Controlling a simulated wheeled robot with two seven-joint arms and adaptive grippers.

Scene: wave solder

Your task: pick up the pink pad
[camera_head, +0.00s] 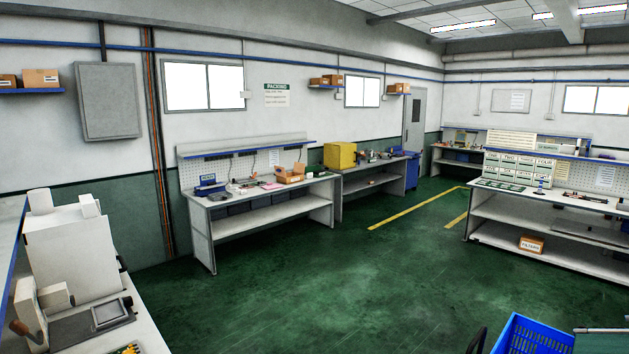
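A small flat pink item (271,186), which looks like the pink pad, lies on the top of the packing bench (318,186) against the far wall. It is far off and small, so its details cannot be made out. It lies left of an open cardboard box (291,174) and right of a blue device (210,187). Neither of my grippers shows in this view.
A bench with a white machine (72,258) stands close at the left. A blue crate (533,336) and a dark curved object are at the bottom right. A workbench (545,197) stands at the right. Open green floor (310,280) lies before the packing bench.

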